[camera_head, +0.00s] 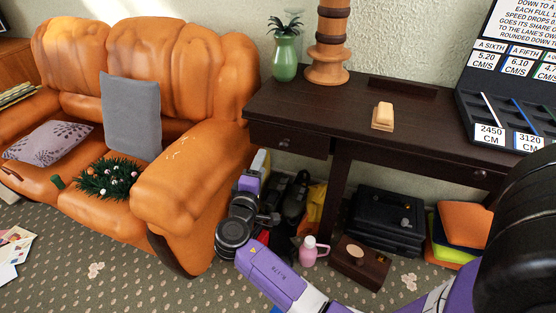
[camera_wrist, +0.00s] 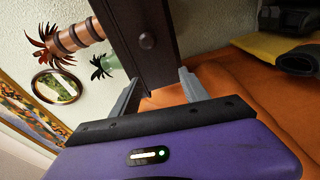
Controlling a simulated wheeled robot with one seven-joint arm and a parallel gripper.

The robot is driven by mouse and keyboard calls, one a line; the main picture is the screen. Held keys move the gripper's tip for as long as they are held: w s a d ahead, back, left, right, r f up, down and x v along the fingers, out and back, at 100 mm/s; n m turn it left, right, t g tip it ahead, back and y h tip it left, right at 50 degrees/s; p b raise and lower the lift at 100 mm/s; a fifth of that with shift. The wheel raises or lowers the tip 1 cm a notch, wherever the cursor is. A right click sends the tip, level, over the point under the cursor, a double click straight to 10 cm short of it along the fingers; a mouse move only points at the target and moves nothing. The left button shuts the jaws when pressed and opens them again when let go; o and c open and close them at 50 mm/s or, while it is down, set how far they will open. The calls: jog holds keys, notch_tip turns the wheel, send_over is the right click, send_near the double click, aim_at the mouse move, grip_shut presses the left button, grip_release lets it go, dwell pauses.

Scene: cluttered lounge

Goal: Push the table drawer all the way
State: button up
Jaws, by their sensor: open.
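The dark wooden table (camera_head: 350,110) has a left drawer (camera_head: 307,146) with a small round knob (camera_head: 285,142). In the wrist view the drawer front (camera_wrist: 148,70) is seen close up, with its knob (camera_wrist: 147,41). I cannot tell how far the drawer stands out. A second drawer front with a knob (camera_head: 480,174) is at the right. My gripper (camera_head: 263,157) is below and left of the left drawer, beside the sofa arm. In the wrist view my gripper (camera_wrist: 158,92) has its fingers apart and empty, with the drawer front's edge showing between them; contact is unclear.
The orange sofa (camera_head: 200,170) stands close on the left. On the table are a green vase (camera_head: 285,60), a wooden column (camera_head: 328,45), a soap-like block (camera_head: 383,115) and a dark display case (camera_head: 500,110). Black cases (camera_head: 385,222) and a pink bottle (camera_head: 312,252) crowd the floor beneath.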

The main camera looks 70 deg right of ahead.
aim_at(283, 148)
jog(key=s+d+g, duration=0.1)
jog(key=d, duration=0.1)
jog(key=s+d+g, duration=0.1)
jog(key=d, duration=0.2)
jog(key=s+d+b, duration=0.1)
jog(key=d, duration=0.2)
jog(key=shift+d+r+m+g+h, duration=0.1)
jog(key=shift+r+m+g+h, duration=0.05)
jog(key=shift+m+g+h, duration=0.25)
grip_shut()
jog(key=shift+d, duration=1)
grip_release()
